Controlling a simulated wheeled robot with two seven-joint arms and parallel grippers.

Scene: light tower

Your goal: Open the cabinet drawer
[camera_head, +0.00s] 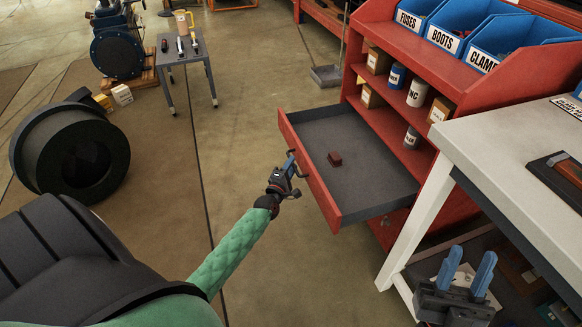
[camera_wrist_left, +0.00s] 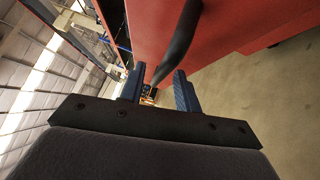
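The red cabinet (camera_head: 465,98) stands at the right. My left gripper (camera_head: 289,166) is at this handle. In the left wrist view its two blue fingers (camera_wrist_left: 160,90) stand apart, with the handle bar running between them. Whether a finger touches the bar is unclear. My right gripper (camera_head: 466,272) is open and empty, low beside the white table.
A white table (camera_head: 510,150) stands right of the drawer, close to it. Shelves with cans and boxes and blue bins (camera_head: 465,30) are above. A small grey table (camera_head: 182,55) and a black wheel-like ring (camera_head: 70,155) stand at left. Floor left of the drawer is clear.

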